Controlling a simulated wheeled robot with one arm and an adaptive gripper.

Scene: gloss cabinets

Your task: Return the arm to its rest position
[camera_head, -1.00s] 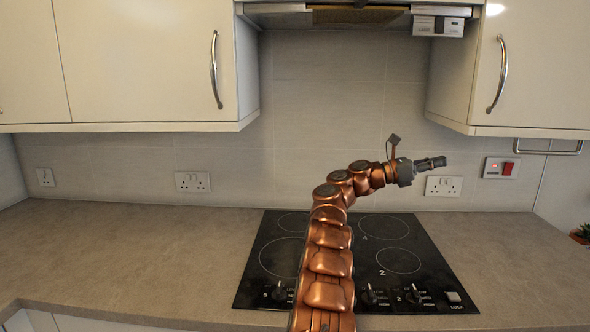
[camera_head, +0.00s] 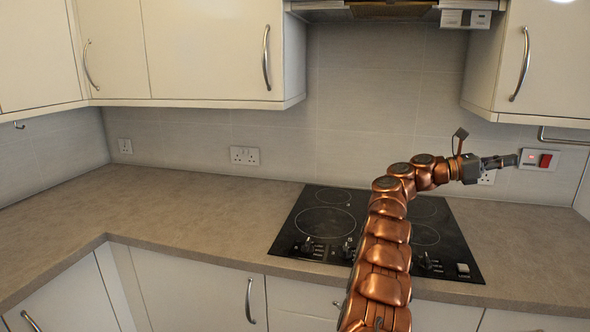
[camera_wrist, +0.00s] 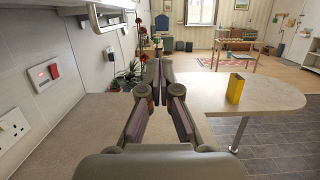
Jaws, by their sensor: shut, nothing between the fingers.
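My copper-coloured arm reaches up over the black hob and bends to the right. My gripper (camera_head: 510,161) is at its end, near the back wall, in front of the socket and the red switch. In the wrist view my gripper (camera_wrist: 158,72) points along the counter towards the room. Its fingers meet at the tips, with nothing between them. It is above the worktop and appears clear of it.
The hob (camera_head: 325,222) lies under my arm. Wall cabinets (camera_head: 205,48) hang above. The worktop (camera_head: 170,205) is clear at left. A yellow container (camera_wrist: 235,88) stands on the counter beyond my gripper, with plants (camera_wrist: 130,76) at left.

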